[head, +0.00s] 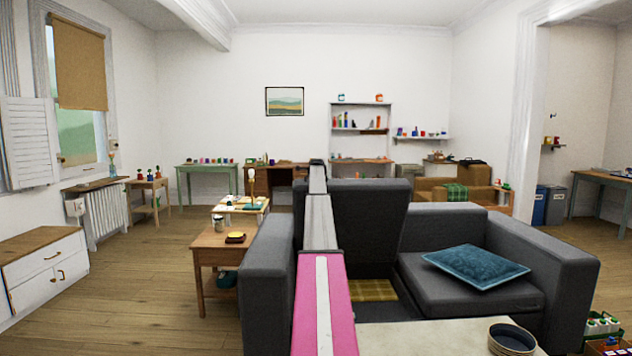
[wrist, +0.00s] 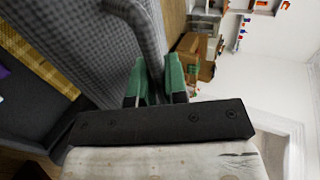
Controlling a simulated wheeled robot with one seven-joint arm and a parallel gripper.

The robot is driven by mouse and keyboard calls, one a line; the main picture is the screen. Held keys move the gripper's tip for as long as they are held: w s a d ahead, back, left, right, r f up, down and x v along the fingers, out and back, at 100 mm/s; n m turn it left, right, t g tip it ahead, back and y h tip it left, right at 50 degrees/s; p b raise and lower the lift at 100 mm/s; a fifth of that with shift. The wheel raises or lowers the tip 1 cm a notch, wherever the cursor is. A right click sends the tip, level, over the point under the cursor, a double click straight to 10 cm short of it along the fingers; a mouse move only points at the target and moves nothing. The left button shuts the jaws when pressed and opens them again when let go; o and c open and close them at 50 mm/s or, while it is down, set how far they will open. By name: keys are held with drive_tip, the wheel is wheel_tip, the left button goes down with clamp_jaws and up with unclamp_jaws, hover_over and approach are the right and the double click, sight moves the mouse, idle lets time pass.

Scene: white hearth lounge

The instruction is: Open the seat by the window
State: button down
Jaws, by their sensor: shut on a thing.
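The dark grey sofa (head: 270,270) has two seats. The left one, nearer the window (head: 80,130), is tipped up as a tall, nearly upright panel (head: 375,215). Below it is an open compartment with a yellow plaid cloth (head: 374,290) inside. My arm reaches forward over the sofa, and the gripper end is small and far off in the head view. In the wrist view, my gripper (wrist: 162,82) has green fingers shut on a grey rounded edge or loop of the raised seat (wrist: 95,50). The plaid cloth (wrist: 35,62) shows at left there.
The right seat is down with a blue cushion (head: 476,265) on it. A wooden side table (head: 215,242) stands left of the sofa. A pale tabletop (head: 430,338) lies in front. Open wooden floor (head: 140,275) lies to the left.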

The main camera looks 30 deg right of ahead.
drive_tip(key=shift+w+r, duration=0.1)
drive_tip(key=shift+r, duration=0.15)
drive_tip(key=c, duration=1.2)
unclamp_jaws()
drive_tip(key=shift+o, duration=0.2)
drive_tip(key=v, duration=1.1)
drive_tip(key=shift+f, duration=0.15)
